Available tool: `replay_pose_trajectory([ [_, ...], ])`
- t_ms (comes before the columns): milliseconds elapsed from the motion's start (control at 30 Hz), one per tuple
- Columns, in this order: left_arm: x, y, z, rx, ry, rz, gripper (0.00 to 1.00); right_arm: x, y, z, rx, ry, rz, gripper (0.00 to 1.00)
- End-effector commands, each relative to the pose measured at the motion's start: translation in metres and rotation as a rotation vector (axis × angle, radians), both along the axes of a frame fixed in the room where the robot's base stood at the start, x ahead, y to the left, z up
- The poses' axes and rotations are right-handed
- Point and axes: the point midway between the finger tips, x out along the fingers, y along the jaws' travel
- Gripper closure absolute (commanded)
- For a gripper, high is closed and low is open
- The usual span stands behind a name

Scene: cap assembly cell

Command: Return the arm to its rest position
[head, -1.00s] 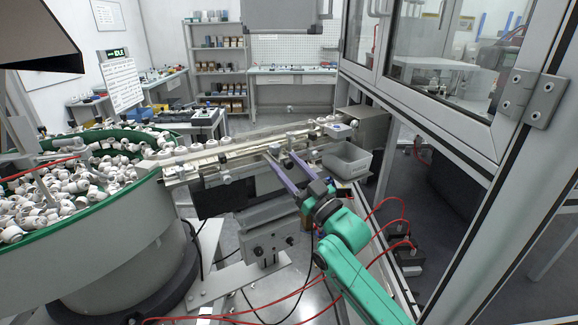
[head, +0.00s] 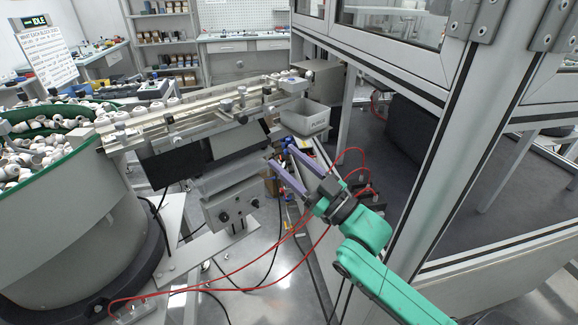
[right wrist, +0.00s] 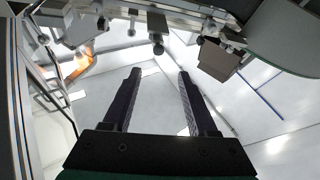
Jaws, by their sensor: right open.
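My right gripper (head: 279,158) is open and empty, with two long purple fingers on a green arm. In the head view it is in front of the feed track and just below the grey bin, apart from both. The right wrist view shows its two dark fingers (right wrist: 160,75) spread, with bare floor between them and track hardware beyond their tips. My left gripper is not in view.
The feed track (head: 190,118) runs from the green-rimmed bowl (head: 75,165) of white caps to the grey bin (head: 306,117). A framed glass enclosure (head: 445,130) stands close on the right. Open floor lies below.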

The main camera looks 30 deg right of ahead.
Motion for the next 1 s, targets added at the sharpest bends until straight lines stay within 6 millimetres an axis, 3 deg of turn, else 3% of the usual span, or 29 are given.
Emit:
replay_pose_trajectory([
  [467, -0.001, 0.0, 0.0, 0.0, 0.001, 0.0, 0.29, 0.001, 0.0, -0.004, -0.004, 0.019, -0.006, 0.42],
  [567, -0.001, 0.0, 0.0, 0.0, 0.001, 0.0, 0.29, 0.006, 0.002, -0.037, -0.033, 0.159, -0.049, 0.42],
  [667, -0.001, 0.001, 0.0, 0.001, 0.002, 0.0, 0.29, 0.003, 0.002, -0.104, -0.098, 0.439, -0.128, 0.42],
  [700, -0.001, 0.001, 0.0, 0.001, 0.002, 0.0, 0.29, -0.004, 0.001, -0.132, -0.127, 0.563, -0.159, 0.42],
  [800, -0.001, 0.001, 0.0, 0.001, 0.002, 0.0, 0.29, -0.031, -0.003, -0.189, -0.19, 0.831, -0.218, 0.42],
  [1000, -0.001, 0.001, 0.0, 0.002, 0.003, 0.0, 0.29, -0.098, -0.009, -0.257, -0.275, 1.235, -0.28, 0.42],
])
